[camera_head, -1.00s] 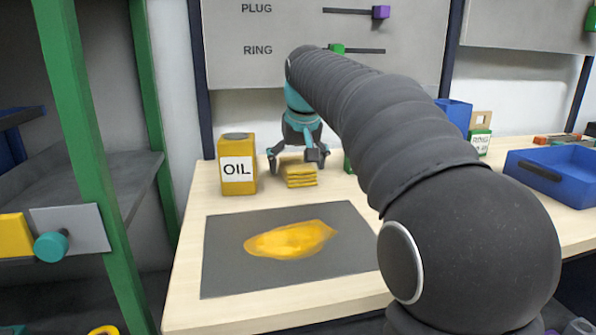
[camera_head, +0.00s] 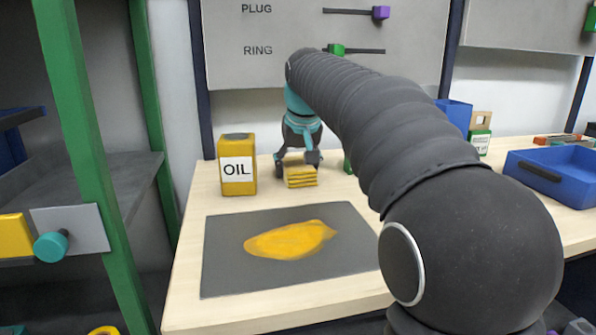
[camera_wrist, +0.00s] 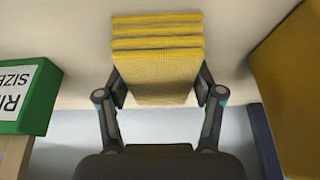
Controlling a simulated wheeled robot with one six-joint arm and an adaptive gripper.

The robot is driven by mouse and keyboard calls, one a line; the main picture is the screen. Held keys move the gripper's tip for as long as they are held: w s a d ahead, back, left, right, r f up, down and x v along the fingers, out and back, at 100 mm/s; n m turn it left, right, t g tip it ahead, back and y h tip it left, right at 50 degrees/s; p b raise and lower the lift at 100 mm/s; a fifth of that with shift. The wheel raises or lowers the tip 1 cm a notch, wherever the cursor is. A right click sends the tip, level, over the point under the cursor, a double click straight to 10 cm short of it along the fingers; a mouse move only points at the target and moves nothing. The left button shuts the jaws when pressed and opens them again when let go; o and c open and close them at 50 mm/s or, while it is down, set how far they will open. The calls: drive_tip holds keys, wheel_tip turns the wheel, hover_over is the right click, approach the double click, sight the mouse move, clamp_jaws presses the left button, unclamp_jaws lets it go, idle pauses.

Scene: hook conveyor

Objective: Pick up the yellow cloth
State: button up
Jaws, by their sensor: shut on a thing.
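The yellow cloth (camera_head: 300,177) is a folded stack of layers on the light wooden table, right of the oil can. It also shows in the wrist view (camera_wrist: 157,62), between the two fingers. My gripper (camera_head: 298,161) points down over the cloth from behind and is shut on it, with a finger pressed to each side. In the wrist view my gripper (camera_wrist: 160,95) has its fingertips against the cloth's left and right edges. The cloth appears to rest on the table; I cannot tell of any gap under it.
A yellow oil can (camera_head: 237,165) stands close left of the gripper. A dark mat (camera_head: 225,270) with a yellow smear lies in front. A green-and-white box (camera_wrist: 25,95) shows in the wrist view. A blue bin (camera_head: 560,185) stands at right. A grey panel (camera_head: 260,50) is behind.

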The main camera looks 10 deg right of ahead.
sight(297, 162)
drive_tip(key=r, duration=0.3)
drive_tip(key=r+p, duration=0.1)
drive_tip(key=r, duration=0.1)
drive_tip(key=shift+s+d, duration=0.1)
drive_tip(key=shift+s, duration=0.15)
drive_tip(key=s+d+r, duration=0.4)
drive_tip(key=s+r, duration=0.2)
drive_tip(key=s, duration=0.4)
drive_tip(key=shift+s+r, duration=0.15)
drive_tip(key=shift+r, duration=0.05)
drive_tip(key=shift+d, duration=0.1)
drive_tip(key=o, duration=0.6)
drive_tip(key=c, duration=0.5)
